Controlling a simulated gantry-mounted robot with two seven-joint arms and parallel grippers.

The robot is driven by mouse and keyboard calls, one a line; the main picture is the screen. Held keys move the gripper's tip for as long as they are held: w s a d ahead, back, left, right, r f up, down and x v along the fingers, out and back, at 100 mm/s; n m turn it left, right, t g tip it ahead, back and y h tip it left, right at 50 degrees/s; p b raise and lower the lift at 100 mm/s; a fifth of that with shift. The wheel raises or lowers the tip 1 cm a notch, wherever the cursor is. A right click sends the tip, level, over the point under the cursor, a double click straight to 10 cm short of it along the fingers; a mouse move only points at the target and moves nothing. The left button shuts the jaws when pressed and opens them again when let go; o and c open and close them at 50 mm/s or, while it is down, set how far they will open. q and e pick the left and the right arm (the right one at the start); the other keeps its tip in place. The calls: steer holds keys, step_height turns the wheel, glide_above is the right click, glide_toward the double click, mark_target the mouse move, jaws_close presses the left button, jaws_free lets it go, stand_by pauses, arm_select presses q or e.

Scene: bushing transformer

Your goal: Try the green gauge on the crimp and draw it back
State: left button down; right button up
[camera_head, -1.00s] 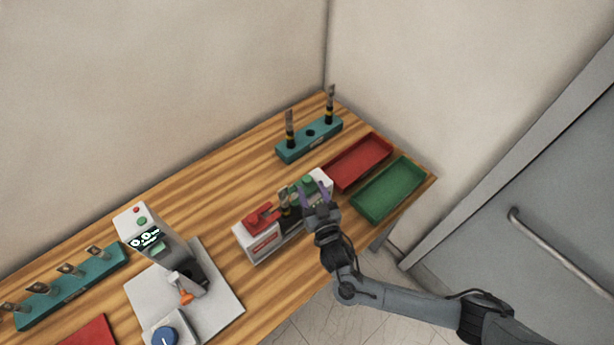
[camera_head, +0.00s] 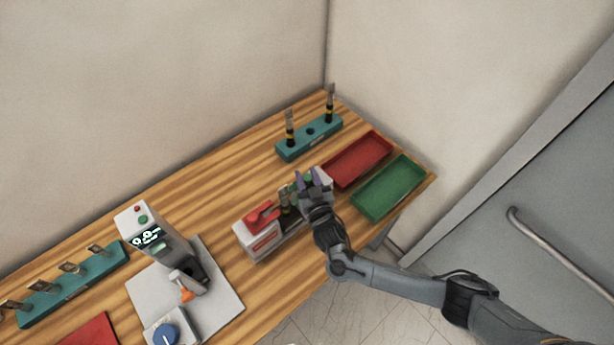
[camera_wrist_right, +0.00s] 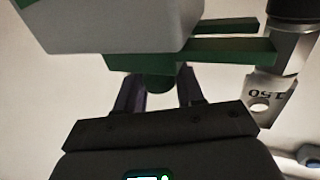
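The green gauge (camera_head: 293,188) shows in small part beside my right gripper in the head view. In the right wrist view it has two flat prongs (camera_wrist_right: 230,50) pointing at the metal crimp (camera_wrist_right: 272,92) marked 150; I cannot tell whether they touch it. My right gripper (camera_head: 309,177) has its purple fingers on either side of the gauge's round green grip (camera_wrist_right: 158,84). Whether they press on it is unclear. The crimp piece stands in the bench fixture (camera_head: 262,246) with the red clamp. My left gripper is out of view.
A red tray (camera_head: 384,141) and a green tray (camera_head: 410,166) lie right of the fixture. A teal rack (camera_head: 290,153) with two upright pieces stands behind. A grey press (camera_head: 160,243) and another teal rack (camera_head: 72,283) are at the left. Bare wood lies between.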

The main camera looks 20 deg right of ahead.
jaws_close()
steer(key=shift+s+a, duration=0.25)
steer(key=shift+a, duration=0.5)
steer(key=shift+s+a, duration=0.25)
steer(key=shift+a, duration=0.45)
steer(key=shift+d, duration=0.1)
steer(key=o, duration=0.7)
jaws_free()
steer(key=shift+c, duration=0.2)
steer(key=shift+w+d, duration=0.1)
